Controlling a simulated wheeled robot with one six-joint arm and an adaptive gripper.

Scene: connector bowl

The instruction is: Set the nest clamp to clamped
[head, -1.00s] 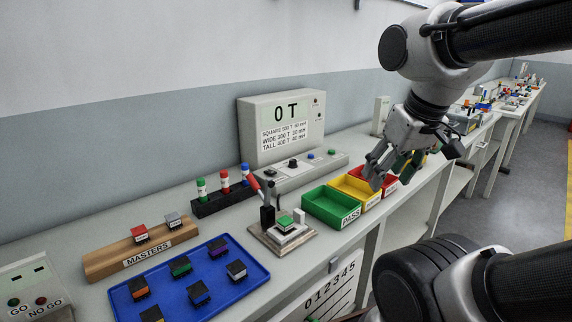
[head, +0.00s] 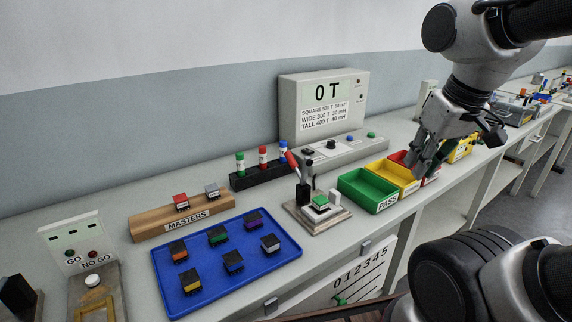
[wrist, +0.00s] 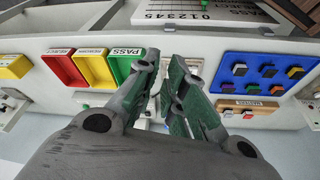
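The nest clamp stands on a small square base plate (head: 332,219) at the front of the bench, between the blue tray and the green bin. Its red-tipped lever (head: 292,160) stands up and leans left. A green-topped part (head: 320,201) sits in the nest beside the lever's black post. My gripper (head: 424,168) is to the right of the clamp, above the yellow and red bins, apart from the lever. In the wrist view my gripper (wrist: 163,62) shows a gap between its fingers with nothing held. The fingers largely hide the clamp there.
Green (head: 369,190), yellow (head: 393,173) and red bins lie right of the clamp. A blue tray (head: 168,281) of connectors lies left. Behind stand a marker rack (head: 262,177) and the display box (head: 323,82). A wooden masters block (head: 150,223) is back left.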

